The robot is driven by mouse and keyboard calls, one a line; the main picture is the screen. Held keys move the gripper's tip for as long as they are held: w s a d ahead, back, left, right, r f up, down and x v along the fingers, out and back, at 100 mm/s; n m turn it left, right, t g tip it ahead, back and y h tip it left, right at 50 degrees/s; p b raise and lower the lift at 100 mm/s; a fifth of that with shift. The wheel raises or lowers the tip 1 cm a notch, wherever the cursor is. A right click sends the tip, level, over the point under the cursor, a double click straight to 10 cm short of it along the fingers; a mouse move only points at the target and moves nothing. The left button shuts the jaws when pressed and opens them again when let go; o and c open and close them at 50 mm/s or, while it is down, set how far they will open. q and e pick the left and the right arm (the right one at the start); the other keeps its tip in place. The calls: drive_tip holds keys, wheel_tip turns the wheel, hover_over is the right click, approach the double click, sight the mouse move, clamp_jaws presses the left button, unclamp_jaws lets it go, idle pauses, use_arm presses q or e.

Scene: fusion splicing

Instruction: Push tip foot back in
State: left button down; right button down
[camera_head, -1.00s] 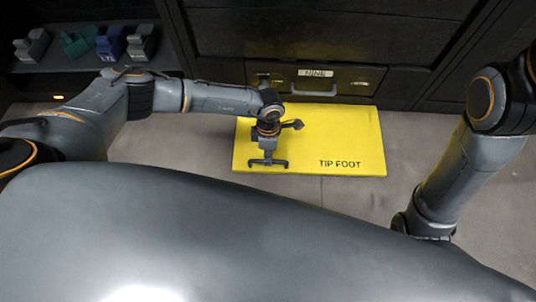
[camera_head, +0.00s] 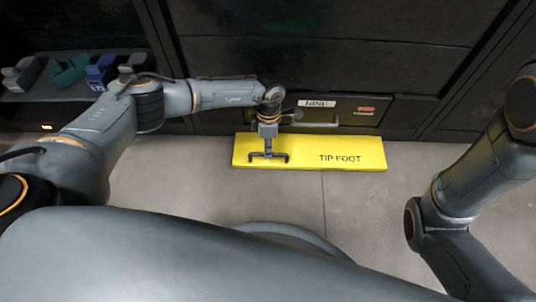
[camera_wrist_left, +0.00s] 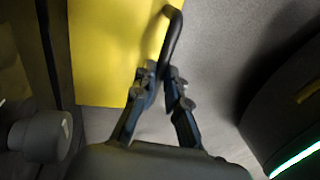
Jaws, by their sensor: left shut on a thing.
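The tip foot is a flat yellow plate (camera_head: 305,150) lettered TIP FOOT. It lies low on the floor and sticks out from the base of the dark cabinet as a narrow strip. A dark bar handle (camera_head: 283,156) stands at its front, left of the lettering. My left gripper (camera_head: 268,150) is at this handle. In the left wrist view the gripper (camera_wrist_left: 163,76) is shut on the dark handle (camera_wrist_left: 174,30), with the yellow plate (camera_wrist_left: 108,50) beside it. My right arm shows at the right, but its gripper is out of view.
A drawer labelled NINE (camera_head: 345,111) with a bar handle sits just above the plate. A shelf at the left holds several grey, green and blue items (camera_head: 70,70). The grey floor (camera_head: 345,205) in front of the plate is clear.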

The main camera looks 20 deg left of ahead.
use_arm(q)
drive_tip(key=shift+w+a, duration=0.1)
drive_tip(key=shift+w, duration=0.15)
drive_tip(key=shift+s, duration=0.1)
drive_tip(key=c, duration=1.4)
unclamp_jaws()
drive_tip(key=shift+o, duration=0.2)
wheel_tip(320, 180, up, 12)
drive_tip(key=w, duration=0.2)
drive_tip(key=shift+a, duration=0.3)
drive_tip(key=shift+w+f, duration=0.1)
drive_tip(key=shift+f, duration=0.05)
